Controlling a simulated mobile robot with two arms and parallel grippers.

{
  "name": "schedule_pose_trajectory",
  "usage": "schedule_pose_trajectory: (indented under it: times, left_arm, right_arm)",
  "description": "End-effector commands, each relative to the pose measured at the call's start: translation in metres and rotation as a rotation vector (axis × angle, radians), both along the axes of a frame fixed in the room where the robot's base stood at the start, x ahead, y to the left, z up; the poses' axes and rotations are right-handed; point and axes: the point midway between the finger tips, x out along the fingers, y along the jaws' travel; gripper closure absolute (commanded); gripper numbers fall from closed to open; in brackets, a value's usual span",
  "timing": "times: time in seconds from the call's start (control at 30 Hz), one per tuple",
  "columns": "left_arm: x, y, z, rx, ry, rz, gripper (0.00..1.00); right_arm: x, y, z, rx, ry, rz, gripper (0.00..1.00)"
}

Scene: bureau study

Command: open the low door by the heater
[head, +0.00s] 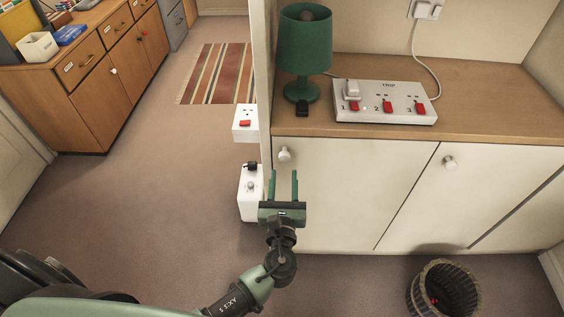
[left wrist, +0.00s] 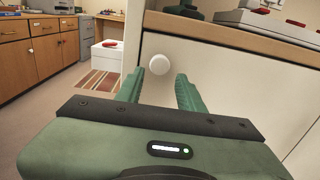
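The low white door (head: 345,190) is the left door of the cabinet under the wooden counter. It looks closed, flush with the door beside it. Its round white knob (head: 284,154) is near the upper left corner. A white box (head: 249,195), perhaps the heater, stands on the floor left of the door. My left gripper (head: 282,173) is open and empty in front of the door, with its fingers pointing toward the knob. In the left wrist view the knob (left wrist: 159,64) appears between and just beyond the fingertips (left wrist: 158,78). My right gripper is not in view.
A second white cabinet door (head: 450,200) with its own knob is to the right. A wicker basket (head: 413,294) stands on the floor at lower right. A green lamp (head: 305,45) and a switch box (head: 385,115) are on the counter. The carpet at left is clear.

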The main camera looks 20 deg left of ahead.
Motion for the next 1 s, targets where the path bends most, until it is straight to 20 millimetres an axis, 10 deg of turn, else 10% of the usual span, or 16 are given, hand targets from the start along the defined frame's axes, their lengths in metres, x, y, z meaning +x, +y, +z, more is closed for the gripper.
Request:
schedule_pose_trajectory:
  times: [0.5, 0.9, 1.0]
  left_arm:
    - [0.065, 0.018, 0.006, 0.019, -0.01, 0.0, 0.62]
    - [0.075, 0.021, 0.005, 0.016, -0.008, 0.0, 0.62]
    - [0.075, 0.021, 0.005, 0.016, -0.008, 0.0, 0.87]
  right_arm:
    - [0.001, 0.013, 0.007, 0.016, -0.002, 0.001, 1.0]
    - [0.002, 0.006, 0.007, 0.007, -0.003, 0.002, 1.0]
    - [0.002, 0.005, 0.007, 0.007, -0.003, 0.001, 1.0]
